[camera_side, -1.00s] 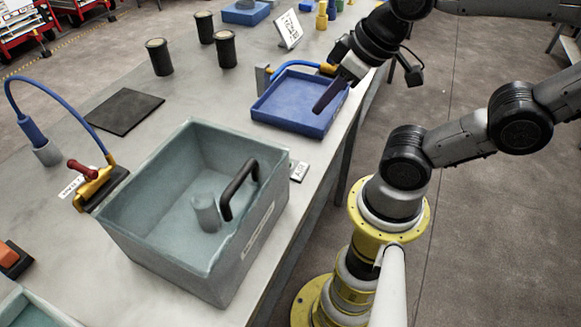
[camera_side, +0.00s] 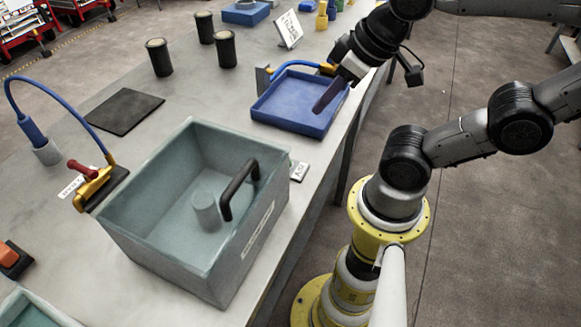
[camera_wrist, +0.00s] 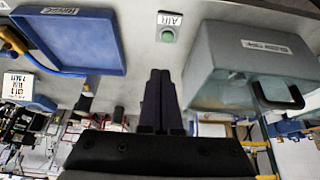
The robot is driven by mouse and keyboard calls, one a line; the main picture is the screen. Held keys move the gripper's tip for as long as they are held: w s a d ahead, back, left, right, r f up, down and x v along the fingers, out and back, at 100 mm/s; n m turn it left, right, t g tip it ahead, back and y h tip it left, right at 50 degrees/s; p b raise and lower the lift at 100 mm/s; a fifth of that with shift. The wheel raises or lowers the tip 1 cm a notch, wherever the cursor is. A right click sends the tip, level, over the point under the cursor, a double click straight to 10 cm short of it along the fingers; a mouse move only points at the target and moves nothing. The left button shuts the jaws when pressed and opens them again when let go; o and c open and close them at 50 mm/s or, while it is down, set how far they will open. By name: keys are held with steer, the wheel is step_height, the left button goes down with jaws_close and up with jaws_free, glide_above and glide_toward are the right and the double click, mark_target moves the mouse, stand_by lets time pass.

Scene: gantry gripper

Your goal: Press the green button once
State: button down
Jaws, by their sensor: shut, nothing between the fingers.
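The green button (camera_wrist: 168,36) shows in the wrist view as a small green disc on a grey plate (camera_wrist: 171,21) marked AIR, near the top middle. In the side view the AIR plate (camera_side: 299,171) lies at the table edge, right of the grey-green bin; I cannot make out the green button there. My gripper (camera_side: 319,110) is shut and empty, its dark fingers pointing down over the right part of the blue tray. In the wrist view the closed fingertips (camera_wrist: 159,72) point toward the button with a visible gap between them.
The blue tray (camera_side: 262,115) lies behind the AIR plate, and the tall grey-green bin (camera_side: 245,247) with a black handle stands close on its left. A blue hose (camera_side: 291,66) runs behind the tray. Black cylinders (camera_side: 159,58) stand farther back.

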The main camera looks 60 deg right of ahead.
steer(key=w+f+m+y, duration=0.2)
steer(key=w+m+y, duration=0.1)
steer(key=m, duration=0.6)
steer(key=w+f+m+t+y, duration=0.1)
steer(key=w+f+m+y, duration=0.1)
steer(key=m, duration=0.7)
steer(key=shift+w+a+m+y, duration=0.2)
steer(key=shift+w+m+y, duration=0.25)
steer(key=shift+w, duration=0.25)
steer(key=shift+f, duration=4.4)
steer(key=shift+f, duration=0.1)
steer(key=shift+f, duration=0.3)
